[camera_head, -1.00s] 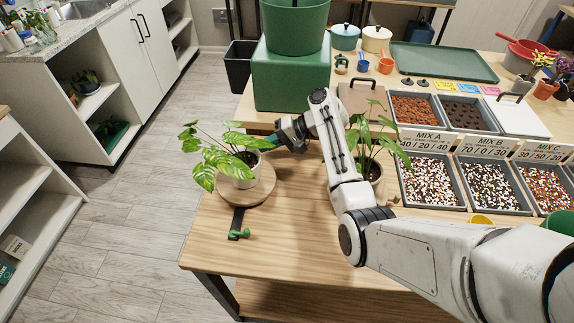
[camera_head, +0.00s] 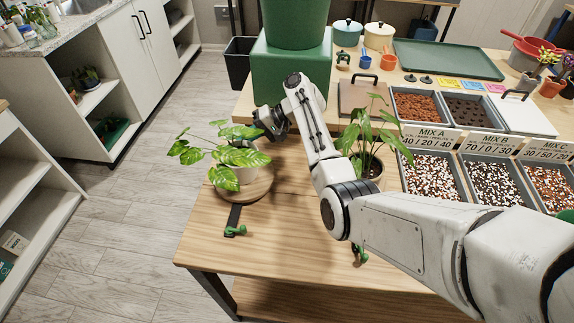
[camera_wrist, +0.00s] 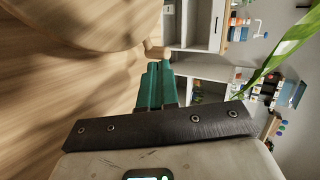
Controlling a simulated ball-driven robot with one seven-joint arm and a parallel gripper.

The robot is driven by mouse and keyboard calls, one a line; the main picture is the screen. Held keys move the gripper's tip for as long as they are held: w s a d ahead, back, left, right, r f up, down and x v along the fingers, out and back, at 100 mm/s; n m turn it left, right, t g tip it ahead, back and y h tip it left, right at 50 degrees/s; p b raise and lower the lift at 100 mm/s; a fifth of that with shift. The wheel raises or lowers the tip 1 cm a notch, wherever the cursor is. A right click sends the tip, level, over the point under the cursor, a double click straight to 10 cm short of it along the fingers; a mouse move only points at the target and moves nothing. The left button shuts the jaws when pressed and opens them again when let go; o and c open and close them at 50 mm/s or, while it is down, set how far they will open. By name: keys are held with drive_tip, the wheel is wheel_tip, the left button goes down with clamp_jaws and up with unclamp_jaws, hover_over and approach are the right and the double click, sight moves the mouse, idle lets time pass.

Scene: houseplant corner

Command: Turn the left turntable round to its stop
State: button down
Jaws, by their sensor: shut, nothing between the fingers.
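The left turntable (camera_head: 262,189) is a round wooden disc near the table's left edge, bearing a potted plant (camera_head: 226,178) with broad variegated leaves. A dark strip with a green knob (camera_head: 235,231) lies at its front. In the wrist view, the disc (camera_wrist: 75,22) fills the upper left, and a small wooden peg (camera_wrist: 155,50) stands at its rim. My gripper (camera_wrist: 154,68) is shut and empty, its green fingertips close to the peg; I cannot tell if they touch. In the head view, my gripper (camera_head: 262,133) is at the disc's far side, its fingertips hidden behind leaves.
A second potted plant (camera_head: 368,145) stands close right of my forearm, with another green knob (camera_head: 360,254) in front. A green block (camera_head: 290,78) stands behind my gripper. Mix trays (camera_head: 432,178) fill the right. The table's front left is clear.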

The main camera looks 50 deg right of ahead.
drive_tip(key=shift+w+a, duration=1.15)
drive_tip(key=shift+a, duration=0.1)
drive_tip(key=shift+w+a, duration=0.1)
